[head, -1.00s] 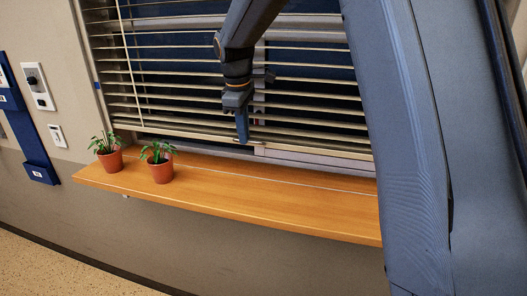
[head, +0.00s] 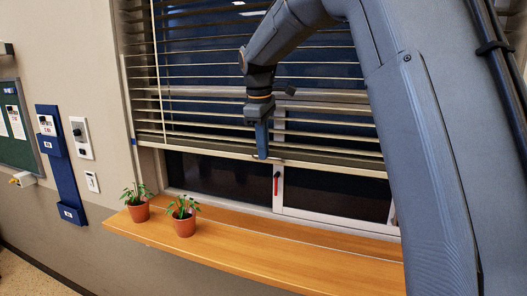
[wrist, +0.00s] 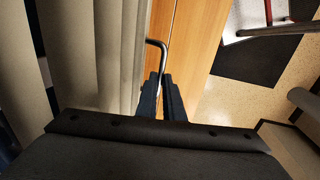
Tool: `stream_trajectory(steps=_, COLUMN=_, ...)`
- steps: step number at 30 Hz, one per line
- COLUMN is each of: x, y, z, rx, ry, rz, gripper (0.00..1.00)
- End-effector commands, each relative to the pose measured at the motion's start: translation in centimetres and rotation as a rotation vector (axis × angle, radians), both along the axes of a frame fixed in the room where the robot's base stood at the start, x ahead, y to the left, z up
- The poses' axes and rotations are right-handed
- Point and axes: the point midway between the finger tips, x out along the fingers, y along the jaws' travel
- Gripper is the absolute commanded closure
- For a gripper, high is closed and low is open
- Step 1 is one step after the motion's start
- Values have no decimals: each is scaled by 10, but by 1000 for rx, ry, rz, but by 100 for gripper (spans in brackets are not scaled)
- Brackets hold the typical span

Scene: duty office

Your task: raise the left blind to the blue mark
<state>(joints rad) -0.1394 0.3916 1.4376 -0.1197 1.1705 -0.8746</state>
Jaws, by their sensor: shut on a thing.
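The blind (head: 205,110) has pale slats and covers the upper window. Its bottom rail (head: 205,146) is raised, with bare glass below. A small blue mark (head: 133,141) is on the wall-side frame, and the rail's left end looks about level with it. My gripper (head: 262,156) is at the bottom rail, shut on a thin metal handle. In the wrist view the bent handle (wrist: 162,50) runs from the blind's edge to my gripper's fingers (wrist: 163,82). The exact grip is partly hidden by the fingers.
A wooden sill (head: 245,245) runs below the window. Two potted plants, the left one (head: 138,211) and the right one (head: 184,226), stand at its left end. A red window handle (head: 276,184) shows below the rail. A blue wall holder (head: 66,170) hangs at left.

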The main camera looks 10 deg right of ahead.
Motion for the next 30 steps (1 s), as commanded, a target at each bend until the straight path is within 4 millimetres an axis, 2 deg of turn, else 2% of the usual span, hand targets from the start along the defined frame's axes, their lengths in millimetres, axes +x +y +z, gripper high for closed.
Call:
stream_trajectory(steps=4, x=0, y=2, z=0, rx=2, ry=0, rz=1, gripper=100)
stream_trajectory(steps=5, x=0, y=2, z=0, rx=2, ry=0, rz=1, gripper=87)
stream_trajectory(steps=6, x=0, y=2, z=0, rx=2, ry=-1, rz=1, gripper=81)
stream_trajectory(steps=8, x=0, y=1, z=0, rx=2, ry=-1, rz=1, gripper=74)
stream_trajectory(steps=19, x=0, y=1, z=6, rx=0, ry=-3, rz=1, gripper=74)
stream_trajectory(steps=30, x=-8, y=7, z=59, rx=1, ry=-4, rz=3, gripper=74)
